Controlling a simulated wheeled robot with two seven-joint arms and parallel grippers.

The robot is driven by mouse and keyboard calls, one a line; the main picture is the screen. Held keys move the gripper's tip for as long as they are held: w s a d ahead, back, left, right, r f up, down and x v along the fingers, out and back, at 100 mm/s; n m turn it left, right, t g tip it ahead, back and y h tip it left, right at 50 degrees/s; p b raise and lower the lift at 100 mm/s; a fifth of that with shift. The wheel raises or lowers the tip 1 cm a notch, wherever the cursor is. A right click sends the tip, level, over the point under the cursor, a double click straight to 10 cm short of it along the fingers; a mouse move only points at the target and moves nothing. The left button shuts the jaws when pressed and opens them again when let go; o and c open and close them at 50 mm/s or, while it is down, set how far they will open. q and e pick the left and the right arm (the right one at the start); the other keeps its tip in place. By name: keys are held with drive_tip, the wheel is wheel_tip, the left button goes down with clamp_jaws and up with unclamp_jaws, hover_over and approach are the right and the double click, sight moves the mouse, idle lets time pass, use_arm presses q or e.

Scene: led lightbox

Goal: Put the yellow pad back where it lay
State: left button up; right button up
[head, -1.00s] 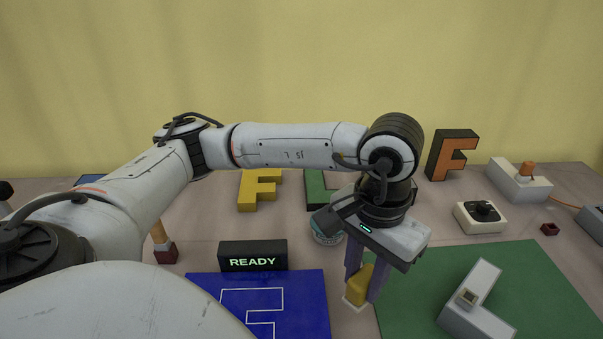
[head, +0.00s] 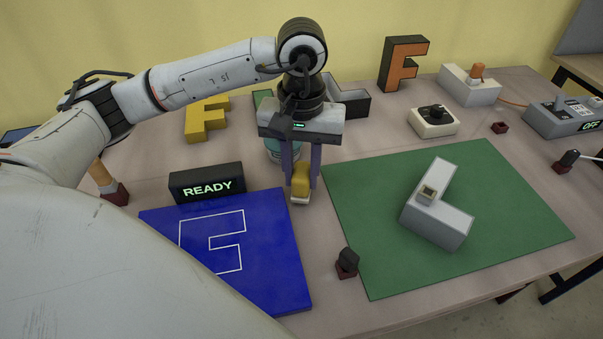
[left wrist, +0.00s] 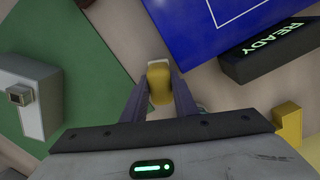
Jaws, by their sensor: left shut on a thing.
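The yellow pad (head: 301,182) is between the fingers of my left gripper (head: 301,185), which is shut on it and points down. The pad also shows in the left wrist view (left wrist: 159,85), between the two purple-grey fingers. A whitish piece (head: 300,200) shows at the pad's lower end; I cannot tell whether it is part of the pad or lies under it. The pad is over the strip of table between the blue mat and the green mat, and its height above the table is hard to tell. My right gripper is not in view.
The blue mat (head: 285,250) lies left with a white outline, the READY box (head: 206,184) behind it. The green mat (head: 380,265) lies right with a grey L-shaped block (head: 440,212). A small dark-red-based knob (head: 347,263) stands between the mats. A teal-and-white can stands behind my gripper.

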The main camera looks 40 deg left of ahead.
sight(302, 171)
use_arm(q)
drive_tip(key=shift+f, duration=0.5)
drive_tip(key=shift+f, duration=0.2)
drive_tip(key=o, duration=1)
drive_tip(key=shift+o, duration=0.2)
drive_tip(key=shift+r, duration=0.1)
wheel_tip(302, 171, up, 12)
drive_tip(key=shift+r, duration=0.15)
